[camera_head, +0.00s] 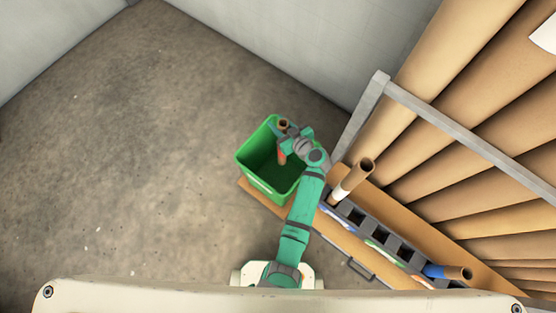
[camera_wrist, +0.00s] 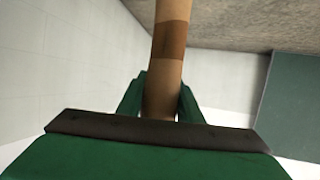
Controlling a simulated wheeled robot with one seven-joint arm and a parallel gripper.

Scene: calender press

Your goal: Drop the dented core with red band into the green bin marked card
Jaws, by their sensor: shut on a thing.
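The held cardboard core (camera_head: 283,125) is a brown tube, with its open end facing up in the head view. A reddish patch shows lower on it, and a darker brown band crosses the core (camera_wrist: 171,40) in the wrist view. No dent can be made out. My gripper (camera_head: 287,141) is shut on the core, with its green fingers on both sides of it in the wrist view (camera_wrist: 162,98). The green bin (camera_head: 243,160) is open at the top. In the head view, my gripper and the core overlap its upper right part. No card mark is visible.
A grey slotted rack (camera_head: 380,237) on an orange-brown bench stands right of the bin. It holds a white-banded core (camera_head: 352,180) and a blue-banded core (camera_head: 448,271). A grey rail (camera_head: 465,135) and large brown rolls fill the right. The floor to the left is clear.

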